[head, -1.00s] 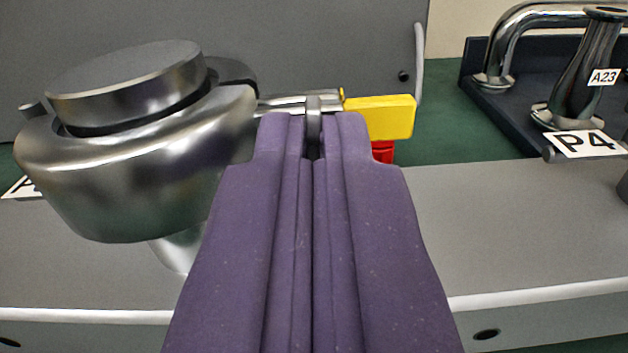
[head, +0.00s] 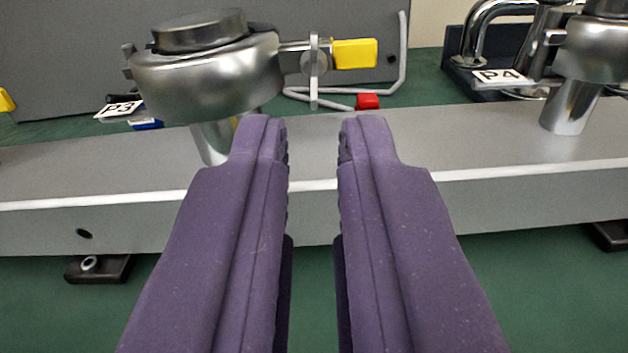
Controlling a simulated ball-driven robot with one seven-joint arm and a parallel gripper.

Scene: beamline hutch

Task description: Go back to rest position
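My gripper (head: 312,130) has two purple fingers, spread apart with nothing between them. It is in front of a round metal fitting (head: 205,85) that stands on a post on a grey rail. The fitting has a flat metal cap, and a short arm on its right side carries a metal tab (head: 314,65) and a yellow handle (head: 355,53). The handle lies beyond the fingertips, apart from them. The left finger covers part of the fitting's post.
The grey rail (head: 450,135) runs across the view over a green surface (head: 560,295). Another metal fitting (head: 597,50) stands at the right, near a P4 label (head: 500,77). A P3 label (head: 120,109) and a red block (head: 367,101) are behind the rail.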

